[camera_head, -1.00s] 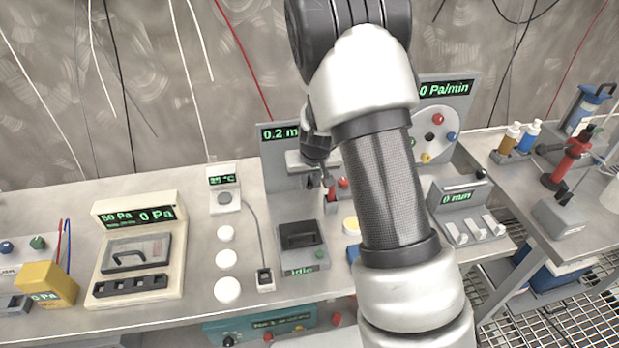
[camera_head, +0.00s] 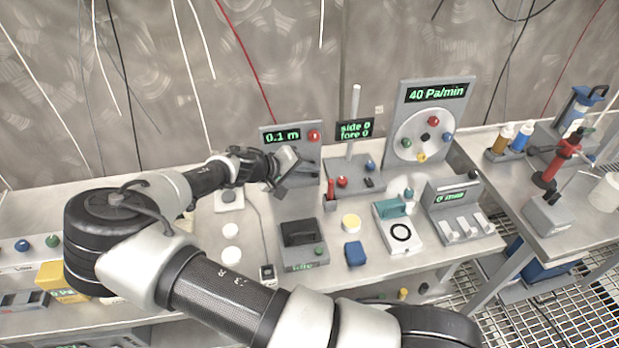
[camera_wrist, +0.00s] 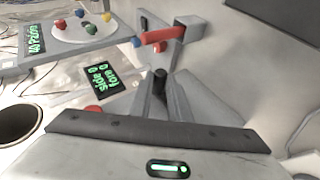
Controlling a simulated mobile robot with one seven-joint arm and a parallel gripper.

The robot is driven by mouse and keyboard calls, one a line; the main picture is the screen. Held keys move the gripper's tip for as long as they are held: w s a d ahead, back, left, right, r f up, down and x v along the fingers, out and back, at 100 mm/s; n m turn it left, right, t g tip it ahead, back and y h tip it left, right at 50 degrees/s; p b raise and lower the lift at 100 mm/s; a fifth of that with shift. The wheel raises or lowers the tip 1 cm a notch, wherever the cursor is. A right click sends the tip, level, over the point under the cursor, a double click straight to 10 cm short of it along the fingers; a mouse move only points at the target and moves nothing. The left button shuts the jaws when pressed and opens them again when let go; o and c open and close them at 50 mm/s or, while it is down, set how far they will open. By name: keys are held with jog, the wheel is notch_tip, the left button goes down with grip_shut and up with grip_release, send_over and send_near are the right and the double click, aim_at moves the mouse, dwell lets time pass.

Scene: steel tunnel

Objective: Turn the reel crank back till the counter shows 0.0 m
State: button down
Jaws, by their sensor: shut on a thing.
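The reel counter (camera_head: 281,137) reads 0.1 m on a grey upright panel (camera_head: 305,180) in the head view. My gripper (camera_head: 290,166) is in front of this panel, reaching in from the left. In the wrist view, my gripper's fingers (camera_wrist: 163,95) are closed around a dark knob (camera_wrist: 160,74), which appears to be the crank's handle. Most of the crank and reel is hidden behind my gripper in the head view.
Right of the panel stand a post with a "side 0 fore 0" display (camera_head: 355,130) and a dial board (camera_head: 432,120) reading 40 Pa/min. A red-handled item (camera_head: 330,188) stands close by the gripper. Small devices cover the bench in front.

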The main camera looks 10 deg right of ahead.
jog(key=a+n+t+h+b, duration=0.1)
jog(key=h+b, duration=0.2)
jog(key=b, duration=0.1)
jog(key=a+r+n+t+h+b, duration=0.1)
jog(key=h+b, duration=0.2)
jog(key=b, duration=0.1)
jog(key=a+n+t+h+b, duration=0.1)
jog(key=n+h+b, duration=0.1)
jog(key=h+b, duration=0.2)
jog(key=shift+a+r, duration=0.2)
jog(key=shift+r, duration=0.1)
jog(key=shift+s, duration=0.1)
jog(key=shift+r, duration=0.1)
jog(key=c, duration=1.6)
grip_release()
jog(key=shift+t, duration=0.3)
jog(key=shift+c, duration=0.2)
